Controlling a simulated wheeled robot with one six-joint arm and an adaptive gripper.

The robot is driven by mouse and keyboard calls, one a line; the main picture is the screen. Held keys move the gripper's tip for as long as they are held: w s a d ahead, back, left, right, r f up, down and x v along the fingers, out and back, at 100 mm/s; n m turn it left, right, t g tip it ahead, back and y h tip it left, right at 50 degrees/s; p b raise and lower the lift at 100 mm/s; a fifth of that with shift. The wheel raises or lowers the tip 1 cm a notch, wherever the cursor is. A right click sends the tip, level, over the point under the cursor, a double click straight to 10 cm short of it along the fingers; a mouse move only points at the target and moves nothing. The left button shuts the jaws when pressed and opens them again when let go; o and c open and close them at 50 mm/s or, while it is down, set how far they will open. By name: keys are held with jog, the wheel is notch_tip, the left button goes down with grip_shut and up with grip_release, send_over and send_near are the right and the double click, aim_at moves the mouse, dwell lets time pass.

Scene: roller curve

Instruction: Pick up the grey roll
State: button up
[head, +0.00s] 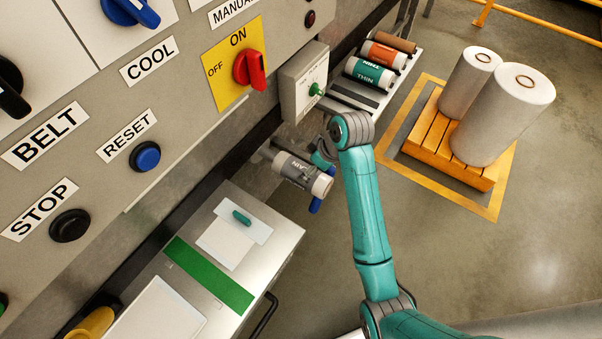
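The grey roll (297,171) has a grey label with white lettering and pale ends. It lies roughly level beside the machine's front, left of my arm's wrist. My gripper (318,183) is at the roll's right end, with one blue finger just above the roll and the other just below it. The fingers straddle the roll; I cannot tell whether they press on it. The wrist hides part of the gripper. A dark bar shows behind the roll's left end; I cannot tell whether the roll rests on it.
A rack (349,95) holds a teal roll (369,75), an orange roll (383,55) and a brown roll (394,43). A grey box (303,82) with a green knob juts from the panel. A metal cabinet (283,240) stands below. Large white rolls stand on a pallet (426,131) at right.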

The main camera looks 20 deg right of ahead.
jog(key=shift+x, duration=3.8)
jog(key=shift+d, duration=0.15)
jog(key=c, duration=1.3)
jog(key=shift+c, duration=1.3)
jog(key=shift+w, duration=0.1)
